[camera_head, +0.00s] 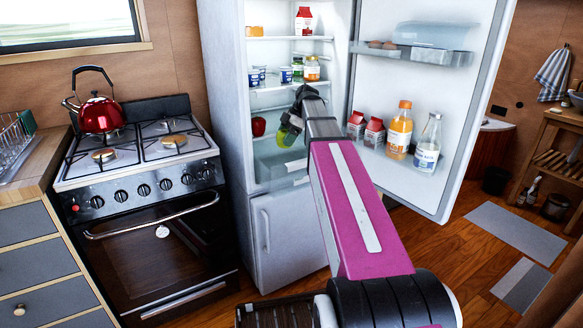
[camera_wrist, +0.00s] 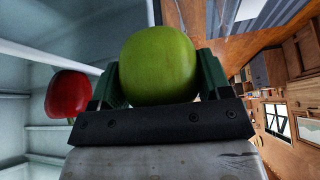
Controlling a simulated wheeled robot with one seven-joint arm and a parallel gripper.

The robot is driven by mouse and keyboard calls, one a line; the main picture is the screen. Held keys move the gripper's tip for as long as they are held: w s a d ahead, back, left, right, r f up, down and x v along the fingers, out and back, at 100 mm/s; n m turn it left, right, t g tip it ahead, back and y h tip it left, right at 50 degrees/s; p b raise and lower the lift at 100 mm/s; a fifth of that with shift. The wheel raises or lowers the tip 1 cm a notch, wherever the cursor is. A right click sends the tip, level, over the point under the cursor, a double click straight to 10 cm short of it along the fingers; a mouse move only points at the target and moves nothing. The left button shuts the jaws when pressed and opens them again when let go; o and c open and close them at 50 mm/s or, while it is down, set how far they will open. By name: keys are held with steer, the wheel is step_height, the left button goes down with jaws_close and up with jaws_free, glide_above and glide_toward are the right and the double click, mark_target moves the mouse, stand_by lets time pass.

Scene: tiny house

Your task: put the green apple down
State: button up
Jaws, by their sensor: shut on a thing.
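The green apple (camera_wrist: 158,65) is held between the two green-padded fingers of my gripper (camera_wrist: 158,85) in the wrist view. In the head view, my gripper (camera_head: 291,128) is at the opening of the fridge, and the green apple (camera_head: 286,137) shows partly at its tip. My gripper is shut on the apple. The open fridge (camera_head: 258,205) has a shelf (camera_head: 262,135) with a red apple (camera_head: 259,126), left of my gripper. The red apple also shows at the left in the wrist view (camera_wrist: 68,93). Whether the green apple touches a shelf cannot be told.
The fridge door (camera_head: 470,60) stands open to the right, with an orange juice bottle (camera_head: 400,132), a milk bottle (camera_head: 428,145) and red cartons (camera_head: 374,133) on its rack. Jars (camera_head: 312,69) stand on a higher shelf. A stove (camera_head: 140,150) with a red kettle (camera_head: 101,115) is left of the fridge.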

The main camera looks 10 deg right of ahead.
step_height(320, 180, down, 16)
steer(key=shift+s+f, duration=0.1)
steer(key=shift+f, duration=0.05)
stand_by(0.8)
steer(key=shift+f, duration=0.1)
steer(key=o, duration=1.1)
steer(key=shift+c, duration=0.2)
steer(key=v, duration=1.2)
